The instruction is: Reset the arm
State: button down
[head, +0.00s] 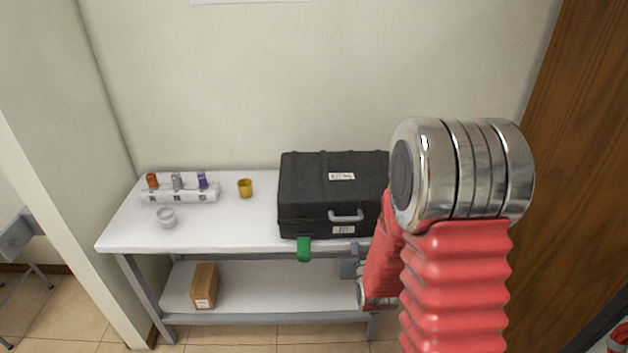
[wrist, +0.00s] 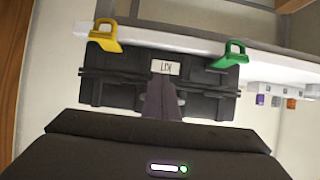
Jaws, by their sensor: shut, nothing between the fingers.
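My arm, red with silver joints, covers the right of the head view and hides part of the table. My gripper (wrist: 160,98) shows in the wrist view as two dark fingers close together, shut and empty. In that view the fingers overlap the black case (wrist: 110,75), which appears upside down with its white label just above the fingertips. In the head view the gripper is mostly hidden behind the arm, low in front of the table.
The black case (head: 310,185) stands on the white table (head: 240,232). Left of it are a yellow cup (head: 245,188), a glass cup (head: 167,218) and a white rack (head: 180,194). A green clip (head: 304,249) is at the front edge. A brown box (head: 204,286) is on the lower shelf.

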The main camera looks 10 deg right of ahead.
jog(key=shift+f, duration=0.1)
jog(key=s+a+f+g+y, duration=0.1)
jog(key=s+f+g, duration=0.1)
jog(key=s+g, duration=0.3)
jog(key=s+a+f+g, duration=0.2)
jog(key=s+f, duration=0.1)
jog(key=s, duration=0.3)
jog(key=s+a+r, duration=0.2)
jog(key=s+r, duration=0.3)
jog(key=r, duration=0.4)
jog(key=s+a+r+n+y, duration=0.1)
jog(key=s+a+r, duration=0.2)
jog(key=r, duration=0.6)
jog(key=s+a+r+n, duration=0.1)
jog(key=s+a+r, duration=0.2)
jog(key=s+r, duration=0.5)
jog(key=shift+a+r, duration=0.25)
jog(key=shift+r, duration=0.45)
